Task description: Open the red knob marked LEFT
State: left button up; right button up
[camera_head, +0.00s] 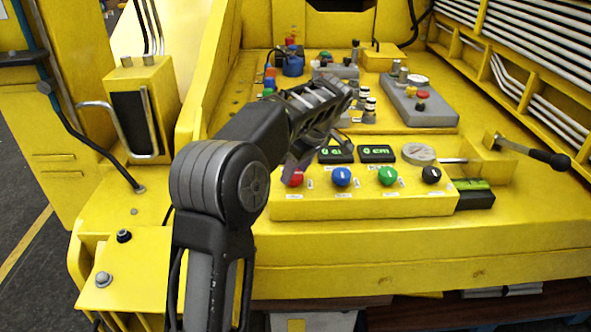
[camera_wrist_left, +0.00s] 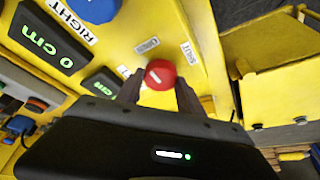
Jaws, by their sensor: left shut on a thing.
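The red knob (camera_head: 294,179) is at the left end of a row of knobs on the front of a yellow control box (camera_head: 350,206). It also shows in the left wrist view (camera_wrist_left: 160,74), with a white line across its round face. My left gripper (camera_wrist_left: 159,88) has one dark finger on each side of the red knob and is shut on it. In the head view my left gripper (camera_head: 300,168) is directly above the knob and partly covers it. My right gripper is not in view.
Beside the red knob are a blue knob (camera_head: 342,177), a green knob (camera_head: 388,175) and a black knob (camera_head: 431,175). Two displays with green digits (camera_head: 376,153) sit above them. A lever with a black handle (camera_head: 548,158) sticks out at the right. A grey control box (camera_head: 420,103) stands behind.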

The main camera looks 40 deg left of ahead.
pick_arm(q)
jog(key=o, duration=1.4)
jog(key=shift+d+r, duration=0.2)
jog(key=shift+r, duration=0.15)
jog(key=p+v, duration=0.3)
jog(key=v, duration=0.4)
